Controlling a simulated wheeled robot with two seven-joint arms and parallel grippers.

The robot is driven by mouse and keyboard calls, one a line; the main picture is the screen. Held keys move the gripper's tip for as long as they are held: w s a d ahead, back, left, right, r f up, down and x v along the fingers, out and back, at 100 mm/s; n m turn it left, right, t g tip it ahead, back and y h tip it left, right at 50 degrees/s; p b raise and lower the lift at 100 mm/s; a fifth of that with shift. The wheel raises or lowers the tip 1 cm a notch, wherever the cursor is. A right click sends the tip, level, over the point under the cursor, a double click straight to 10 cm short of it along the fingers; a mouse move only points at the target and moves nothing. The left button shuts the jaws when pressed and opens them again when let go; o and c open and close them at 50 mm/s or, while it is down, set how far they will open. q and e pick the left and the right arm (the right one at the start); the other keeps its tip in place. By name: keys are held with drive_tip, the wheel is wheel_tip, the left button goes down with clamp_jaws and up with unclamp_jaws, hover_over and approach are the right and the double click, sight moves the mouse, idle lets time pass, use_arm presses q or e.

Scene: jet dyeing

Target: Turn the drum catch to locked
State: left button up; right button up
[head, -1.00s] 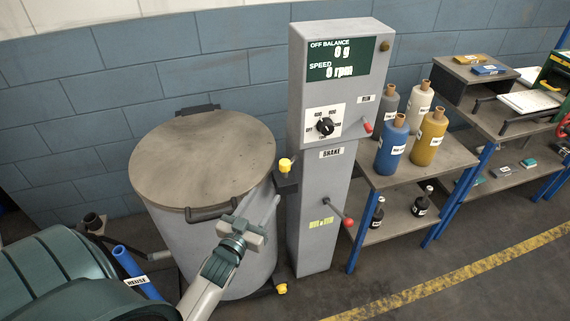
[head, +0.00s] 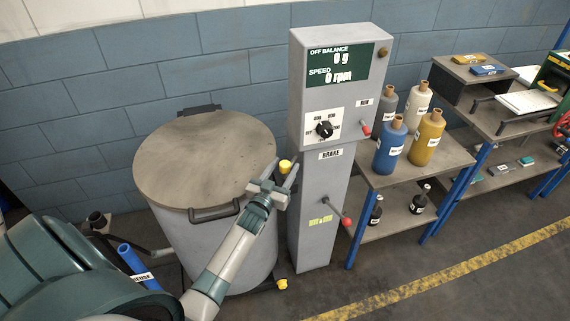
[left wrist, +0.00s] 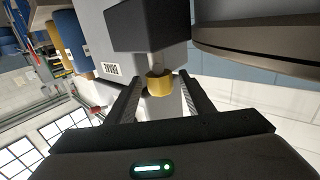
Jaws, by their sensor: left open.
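The drum catch is a yellow knob (head: 285,166) at the right rim of the grey drum (head: 190,245). The drum's round brown lid (head: 205,155) is down on it. My left gripper (head: 284,174) is open at the knob, its fingers partly hiding the catch. In the left wrist view the yellow knob (left wrist: 159,84) lies between the two spread fingers, below a dark block (left wrist: 150,25). I cannot tell whether a finger touches it. My right gripper is not in view.
The grey control column (head: 320,190) stands close to the right of the catch, with a dial (head: 324,129) and a red-tipped brake lever (head: 347,222). A bench (head: 440,160) with several bottles is farther right.

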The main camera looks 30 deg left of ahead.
use_arm(q)
drive_tip(key=shift+w+a, duration=0.1)
drive_tip(key=shift+w, duration=0.45)
drive_tip(key=shift+c, duration=0.6)
clamp_jaws()
